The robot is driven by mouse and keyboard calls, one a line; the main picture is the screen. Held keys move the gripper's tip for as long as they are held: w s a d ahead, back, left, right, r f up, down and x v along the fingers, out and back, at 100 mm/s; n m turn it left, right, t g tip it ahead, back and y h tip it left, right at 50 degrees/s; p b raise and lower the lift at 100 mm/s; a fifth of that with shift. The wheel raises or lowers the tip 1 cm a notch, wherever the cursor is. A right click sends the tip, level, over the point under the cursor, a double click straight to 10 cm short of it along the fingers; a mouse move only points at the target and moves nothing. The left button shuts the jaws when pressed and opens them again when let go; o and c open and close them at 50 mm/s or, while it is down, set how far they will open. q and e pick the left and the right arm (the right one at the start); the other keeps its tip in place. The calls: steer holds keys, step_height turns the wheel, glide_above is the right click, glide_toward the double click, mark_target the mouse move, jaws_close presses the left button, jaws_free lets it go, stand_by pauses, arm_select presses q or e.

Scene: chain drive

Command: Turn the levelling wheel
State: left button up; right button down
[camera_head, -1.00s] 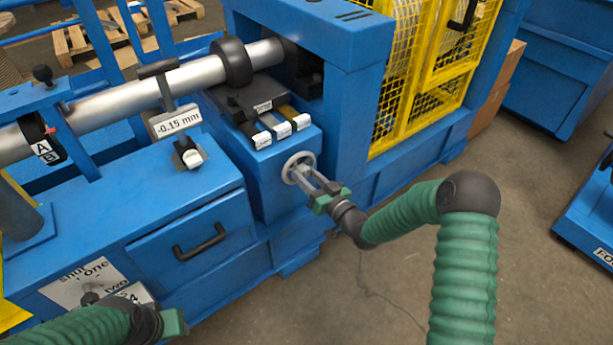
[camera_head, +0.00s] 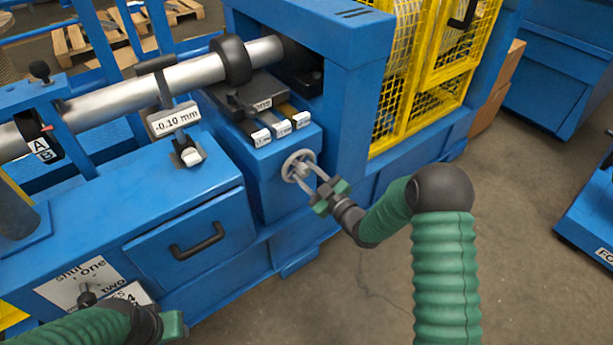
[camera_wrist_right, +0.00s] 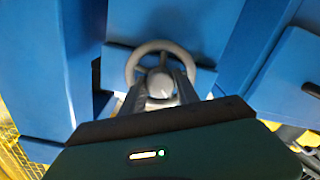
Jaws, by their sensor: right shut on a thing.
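The levelling wheel (camera_head: 298,166) is a small light-grey handwheel with spokes on the front of the blue machine block. It also shows in the right wrist view (camera_wrist_right: 133,66), with a rounded grey hub (camera_wrist_right: 160,85). My right gripper (camera_head: 309,172) reaches it from the lower right, its two fingers shut on the wheel around the hub. A display (camera_head: 174,119) on the shaft stand reads -0.10 mm. My left gripper (camera_head: 178,325) is at the bottom left, apart from the wheel; its fingers do not show clearly.
Labelled shim strips (camera_head: 281,128) lie on the block above the wheel. A drawer with a black handle (camera_head: 198,241) is left of it. A yellow mesh guard (camera_head: 425,85) stands at the right.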

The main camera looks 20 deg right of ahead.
steer(key=n, duration=0.2)
steer(key=n+b, duration=0.1)
steer(key=n, duration=0.1)
steer(key=shift+f+n+b, duration=0.2)
steer(key=shift+n+b, duration=0.1)
steer(key=n+b, duration=0.1)
steer(key=n, duration=0.2)
steer(key=shift+n+b, duration=0.3)
steer(key=n+b, duration=0.2)
steer(key=n, duration=0.2)
steer(key=shift+s+f+n, duration=0.1)
steer(key=shift+n, duration=0.2)
steer(key=shift+n+b, duration=1.1)
steer(key=shift+n, duration=0.9)
steer(key=shift+a, duration=0.1)
steer(key=c, duration=1.2)
jaws_free()
steer(key=o, duration=0.3)
steer(key=shift+r, duration=0.2)
steer(key=shift+r, duration=0.1)
